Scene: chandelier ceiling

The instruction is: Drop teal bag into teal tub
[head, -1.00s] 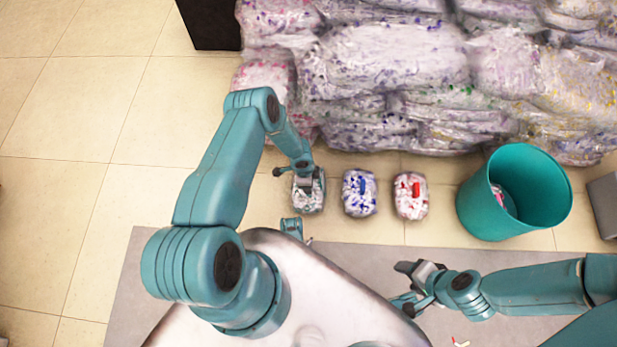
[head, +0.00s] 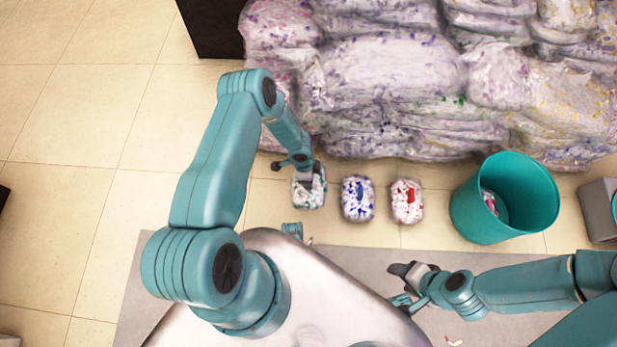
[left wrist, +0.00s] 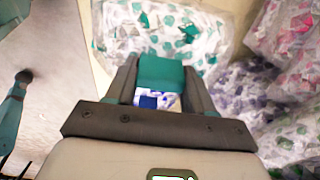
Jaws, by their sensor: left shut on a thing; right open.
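The teal bag (head: 309,192), clear with teal and white bits, is at the left end of a row of small bags in the head view. My left gripper (head: 306,176) is over its top and shut on it. Whether the bag touches the floor I cannot tell. The teal tub (head: 466,205) stands at the right, open at the top, with a small reddish-white thing partly visible inside. My right gripper (head: 402,284) is open and empty near my body.
A blue-marked bag (head: 358,199) and a red-marked bag (head: 407,201) lie between the teal bag and the tub. A large pile of clear bags (head: 390,75) fills the back. A grey box (head: 598,208) stands right of the tub. Tiled floor at left is clear.

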